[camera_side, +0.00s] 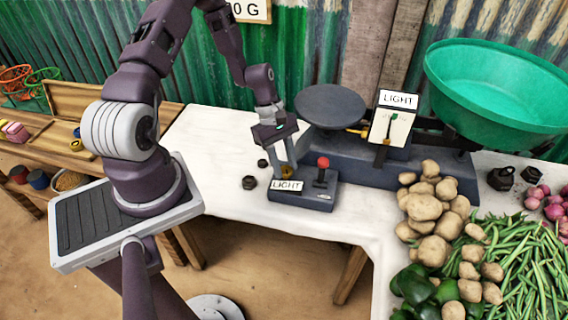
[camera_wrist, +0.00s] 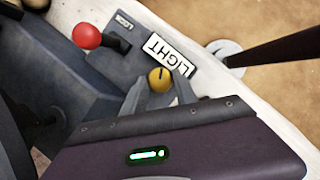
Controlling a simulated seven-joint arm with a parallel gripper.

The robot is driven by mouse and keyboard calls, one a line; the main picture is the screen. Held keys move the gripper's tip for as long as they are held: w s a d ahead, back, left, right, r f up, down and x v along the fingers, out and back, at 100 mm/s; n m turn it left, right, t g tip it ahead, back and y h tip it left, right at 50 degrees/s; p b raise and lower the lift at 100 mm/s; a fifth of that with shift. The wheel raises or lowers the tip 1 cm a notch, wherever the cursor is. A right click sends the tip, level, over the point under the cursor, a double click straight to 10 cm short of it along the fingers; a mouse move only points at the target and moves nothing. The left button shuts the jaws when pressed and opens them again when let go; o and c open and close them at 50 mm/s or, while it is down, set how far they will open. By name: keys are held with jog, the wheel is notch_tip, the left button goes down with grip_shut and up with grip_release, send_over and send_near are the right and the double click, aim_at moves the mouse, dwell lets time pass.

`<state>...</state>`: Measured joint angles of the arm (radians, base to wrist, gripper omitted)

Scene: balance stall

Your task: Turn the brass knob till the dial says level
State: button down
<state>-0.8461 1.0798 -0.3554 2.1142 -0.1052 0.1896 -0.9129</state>
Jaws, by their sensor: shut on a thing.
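The brass knob (camera_wrist: 160,80) sits on a grey control box (camera_side: 320,200) at the front of the balance; it also shows in the side view (camera_side: 287,172). My gripper (camera_side: 287,165) points down over the box with its fingers at the knob. In the wrist view the fingers (camera_wrist: 158,90) stand on both sides of the knob, shut on it. A dark line marks the knob's top. The dial (camera_side: 391,126) is a white face with a green pointer under a sign reading LIGHT. A LIGHT label (camera_side: 287,185) is also on the box.
A red-topped lever (camera_side: 323,163) stands on the box right of the knob. The balance has a dark flat plate (camera_side: 330,106) and a green pan (camera_side: 500,85). Small dark weights (camera_side: 249,182) lie left of the box. Potatoes (camera_side: 425,207) and beans (camera_side: 520,255) fill the right side.

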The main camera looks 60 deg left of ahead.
jog(key=shift+m, duration=0.4)
jog(key=c, duration=1)
grip_release()
jog(key=v, duration=0.7)
jog(key=shift+w+a, duration=0.1)
